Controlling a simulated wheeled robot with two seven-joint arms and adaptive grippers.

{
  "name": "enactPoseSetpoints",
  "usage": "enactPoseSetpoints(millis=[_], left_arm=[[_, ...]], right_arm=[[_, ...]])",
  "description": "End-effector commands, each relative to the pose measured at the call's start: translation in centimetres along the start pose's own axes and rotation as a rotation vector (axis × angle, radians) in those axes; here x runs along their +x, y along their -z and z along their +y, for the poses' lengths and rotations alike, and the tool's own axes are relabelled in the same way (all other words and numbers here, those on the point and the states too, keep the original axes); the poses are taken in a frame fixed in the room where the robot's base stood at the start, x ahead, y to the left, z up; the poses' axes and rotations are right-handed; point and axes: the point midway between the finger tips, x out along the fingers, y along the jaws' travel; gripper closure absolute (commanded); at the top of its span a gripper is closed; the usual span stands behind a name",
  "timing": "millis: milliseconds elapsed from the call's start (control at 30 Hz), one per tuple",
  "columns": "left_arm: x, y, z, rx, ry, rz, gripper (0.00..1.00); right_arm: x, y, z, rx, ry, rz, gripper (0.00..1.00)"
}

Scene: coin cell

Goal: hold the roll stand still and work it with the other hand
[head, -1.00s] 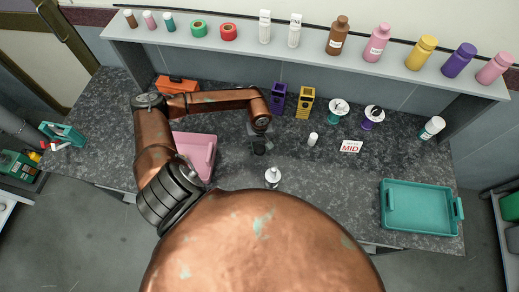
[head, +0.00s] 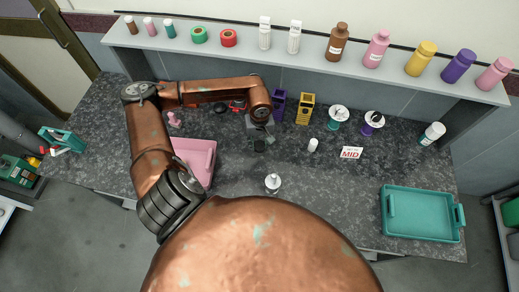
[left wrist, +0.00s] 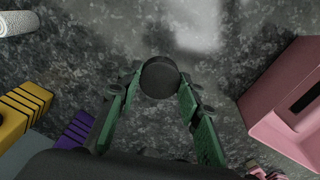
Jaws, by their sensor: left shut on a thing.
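My left gripper (head: 259,143) is low over the middle of the counter in the head view, below the bent arm. In the left wrist view its green fingers (left wrist: 157,85) are closed around a dark round-topped thing (left wrist: 159,76). That thing also shows small and dark in the head view (head: 259,147); I cannot tell whether it is a roll stand. A teal stand with a white round top (head: 338,116) and a purple one (head: 373,122) stand right of the gripper, apart from it. My right gripper is not in view.
A pink bin (head: 201,158) is left of the gripper. Purple (head: 279,103) and yellow (head: 305,108) holders stand behind. A white-capped bottle (head: 273,182) is in front, a MID sign (head: 350,153) and teal tray (head: 420,214) to the right. A shelf (head: 310,58) overhangs the back.

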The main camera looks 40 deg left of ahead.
Motion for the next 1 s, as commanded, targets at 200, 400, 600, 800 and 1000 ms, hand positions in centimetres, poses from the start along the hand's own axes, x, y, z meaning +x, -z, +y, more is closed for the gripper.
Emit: enactPoseSetpoints(millis=[200, 400, 600, 800, 1000], left_arm=[[-1.6, 0.0, 0.0, 0.000, 0.000, 0.000, 0.80], [-1.6, -0.1, 0.0, 0.000, 0.000, -0.001, 0.80], [-1.8, -0.3, 0.3, 0.017, -0.003, -0.003, 0.80], [-4.9, -3.4, 4.4, 0.279, -0.022, -0.018, 0.80], [-9.3, -7.7, 8.3, 0.669, -0.020, -0.014, 0.80]], right_arm=[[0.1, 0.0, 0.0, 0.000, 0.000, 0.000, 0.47], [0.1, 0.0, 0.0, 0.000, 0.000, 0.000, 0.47], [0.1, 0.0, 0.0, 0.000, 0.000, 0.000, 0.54], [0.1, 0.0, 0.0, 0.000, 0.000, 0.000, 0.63], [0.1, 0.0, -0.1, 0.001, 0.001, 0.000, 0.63]])
